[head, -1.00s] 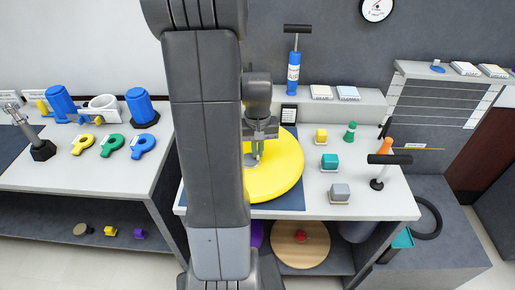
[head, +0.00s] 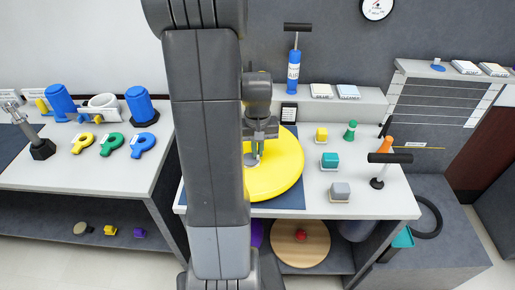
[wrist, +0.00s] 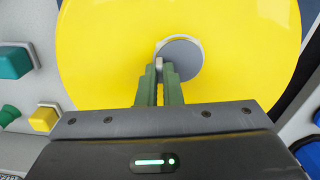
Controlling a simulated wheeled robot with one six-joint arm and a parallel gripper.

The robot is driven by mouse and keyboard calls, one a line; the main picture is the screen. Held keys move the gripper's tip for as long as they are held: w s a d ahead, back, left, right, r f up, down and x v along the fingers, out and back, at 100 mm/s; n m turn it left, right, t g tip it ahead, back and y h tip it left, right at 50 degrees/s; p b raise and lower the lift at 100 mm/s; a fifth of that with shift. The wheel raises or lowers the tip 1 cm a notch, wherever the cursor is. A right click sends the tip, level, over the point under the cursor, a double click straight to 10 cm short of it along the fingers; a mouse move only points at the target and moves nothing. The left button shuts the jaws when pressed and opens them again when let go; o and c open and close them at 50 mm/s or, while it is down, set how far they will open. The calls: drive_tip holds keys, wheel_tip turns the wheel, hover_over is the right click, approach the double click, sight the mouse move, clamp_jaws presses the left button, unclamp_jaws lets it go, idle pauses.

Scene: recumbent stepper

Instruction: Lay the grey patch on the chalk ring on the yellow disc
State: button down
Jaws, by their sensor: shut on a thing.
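The yellow disc (head: 282,172) lies flat on the bench and fills much of the wrist view (wrist: 100,60). The grey patch (wrist: 183,58) is a round piece over the disc. It also shows in the head view (head: 249,160), partly behind my arm. The pale chalk ring (wrist: 198,42) shows as a thin rim along the patch's far edge; the patch hides most of it. My gripper (wrist: 160,68) has its green fingers shut on a small pale tab at the patch's near-left edge. I cannot tell whether the patch touches the disc.
Yellow (head: 321,135), teal (head: 329,160) and grey (head: 340,190) blocks stand right of the disc, with a green peg (head: 350,131). A black T-handle (head: 389,158) stands at the bench's right. A blue cylinder with a handle (head: 293,72) stands on the back ledge.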

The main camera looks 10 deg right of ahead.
drive_tip(key=shift+f, duration=0.35)
idle(0.7)
drive_tip(key=c, duration=1.2)
unclamp_jaws()
drive_tip(key=shift+r+p, duration=2.65)
drive_tip(key=shift+r, duration=0.9)
